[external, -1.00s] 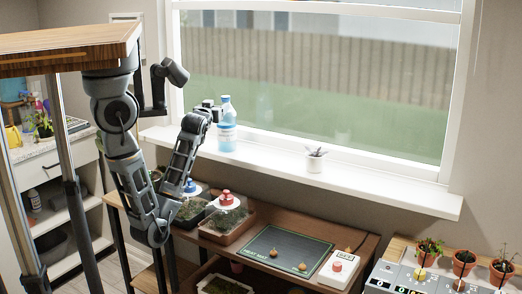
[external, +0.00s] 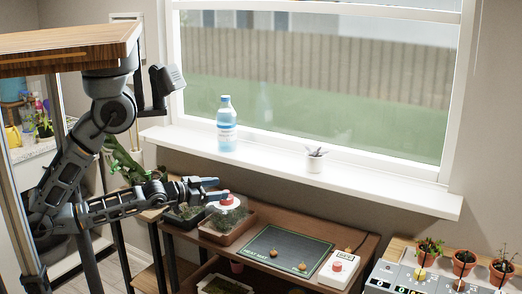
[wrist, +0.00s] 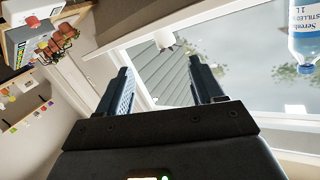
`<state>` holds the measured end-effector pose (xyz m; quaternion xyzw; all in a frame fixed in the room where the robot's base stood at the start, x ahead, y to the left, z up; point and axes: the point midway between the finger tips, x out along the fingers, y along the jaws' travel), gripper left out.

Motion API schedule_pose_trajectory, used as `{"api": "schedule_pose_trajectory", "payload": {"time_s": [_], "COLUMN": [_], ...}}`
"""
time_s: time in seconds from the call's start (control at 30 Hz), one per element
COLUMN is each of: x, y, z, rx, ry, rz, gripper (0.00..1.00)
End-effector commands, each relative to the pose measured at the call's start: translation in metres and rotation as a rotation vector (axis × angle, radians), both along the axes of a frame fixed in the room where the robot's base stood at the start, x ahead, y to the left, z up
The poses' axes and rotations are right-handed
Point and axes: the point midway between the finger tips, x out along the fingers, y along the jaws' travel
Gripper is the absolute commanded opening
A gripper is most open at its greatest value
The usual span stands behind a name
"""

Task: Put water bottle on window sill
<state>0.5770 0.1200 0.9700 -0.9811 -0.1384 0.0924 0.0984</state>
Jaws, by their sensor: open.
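The water bottle (external: 227,128), clear with a blue cap and blue-white label, stands upright on the white window sill (external: 385,188), near its left part and close to the window. Part of it shows at the right edge of the wrist view (wrist: 306,32). My gripper (external: 212,188) is open and empty, lower than the sill and apart from the bottle, over the plant trays. Its two dark fingers (wrist: 165,75) stand wide apart in the wrist view, with nothing between them held.
A small white pot (external: 316,161) stands on the sill, right of the bottle. Below are a wooden bench with seedling trays (external: 226,222), a dark mat (external: 287,250) and a white box with a red button (external: 338,269). Potted seedlings (external: 463,262) stand at the right.

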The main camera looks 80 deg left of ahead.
Motion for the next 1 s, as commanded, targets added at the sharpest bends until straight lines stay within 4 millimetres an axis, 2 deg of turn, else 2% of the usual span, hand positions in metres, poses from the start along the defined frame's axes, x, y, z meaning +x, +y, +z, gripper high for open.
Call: {"api": "schedule_pose_trajectory", "payload": {"time_s": [0.03,0.2,0.3,0.43,0.63,1.0], "x": [-0.018,-0.073,-0.104,-0.135,-0.154,-0.154], "y": [-0.018,-0.069,-0.092,-0.11,-0.12,-0.12], "z": [-0.01,-0.023,-0.024,-0.021,-0.016,-0.016], "rx": [-0.023,-0.103,-0.151,-0.201,-0.233,-0.234], "ry": [0.023,0.054,0.068,0.079,0.083,0.082], "rz": [-0.044,-0.159,-0.203,-0.234,-0.249,-0.25], "gripper": [0.67,0.67,0.67,0.67,0.67,0.67]}}
